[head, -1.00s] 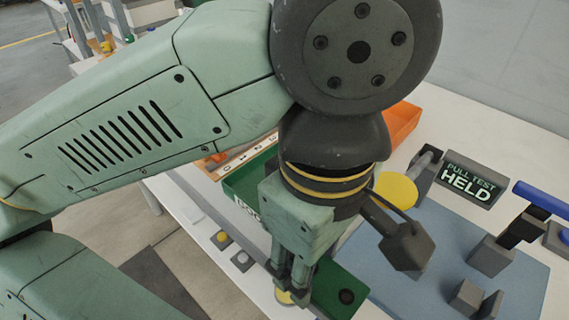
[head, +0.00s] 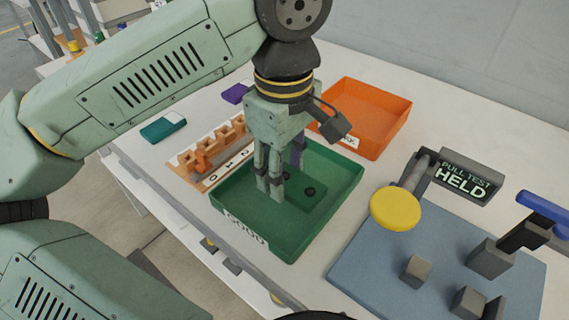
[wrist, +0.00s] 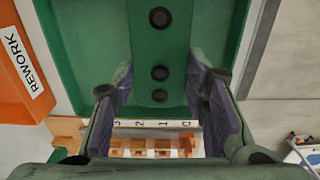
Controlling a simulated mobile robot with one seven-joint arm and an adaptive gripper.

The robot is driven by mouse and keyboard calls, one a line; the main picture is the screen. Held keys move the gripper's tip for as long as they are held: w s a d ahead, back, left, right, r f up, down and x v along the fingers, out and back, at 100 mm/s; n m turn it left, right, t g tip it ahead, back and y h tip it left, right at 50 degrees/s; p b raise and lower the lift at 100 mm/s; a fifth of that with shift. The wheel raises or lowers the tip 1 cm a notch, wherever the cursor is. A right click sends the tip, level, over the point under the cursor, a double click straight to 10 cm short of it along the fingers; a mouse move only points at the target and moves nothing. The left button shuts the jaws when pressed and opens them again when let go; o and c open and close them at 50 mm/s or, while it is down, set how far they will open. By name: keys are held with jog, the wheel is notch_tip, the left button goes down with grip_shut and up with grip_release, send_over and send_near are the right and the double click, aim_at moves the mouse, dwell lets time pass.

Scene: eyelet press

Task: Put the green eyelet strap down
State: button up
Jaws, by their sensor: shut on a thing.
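The green eyelet strap (head: 318,184) is a flat green bar with dark round eyelets. It is inside the green tray (head: 237,220) marked GOOD, low over the floor; I cannot tell whether it touches the floor. My gripper (head: 281,185) points down into the tray and is shut on the strap. In the wrist view the strap (wrist: 160,50) runs out from between my fingers (wrist: 162,110), showing three eyelets in a row. The green tray (wrist: 222,30) lies behind it. Part of the strap is hidden by my fingers in the head view.
An orange tray (head: 372,108), marked REWORK in the wrist view (wrist: 20,70), stands beside the green one. An orange numbered rack (head: 205,155) is at the left. A blue base (head: 390,265) with a yellow disc (head: 395,209) and a PULL TEST HELD sign (head: 468,178) is at the right.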

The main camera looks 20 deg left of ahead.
aim_at(284, 173)
jog(key=shift+w+a, duration=0.2)
jog(key=shift+w, duration=0.5)
jog(key=shift+w+a+p, duration=0.2)
jog(key=shift+w+p, duration=0.1)
jog(key=shift+w, duration=0.3)
notch_tip(284, 173, down, 3)
jog(key=shift+s+r+p, duration=0.1)
jog(key=shift+p, duration=0.2)
jog(key=shift+f, duration=0.5)
jog(key=shift+f+b, duration=0.25)
jog(key=shift+b, duration=0.05)
jog(key=o, duration=1.1)
jog(key=shift+r, duration=0.1)
notch_tip(284, 173, up, 12)
jog(key=shift+r, duration=0.2)
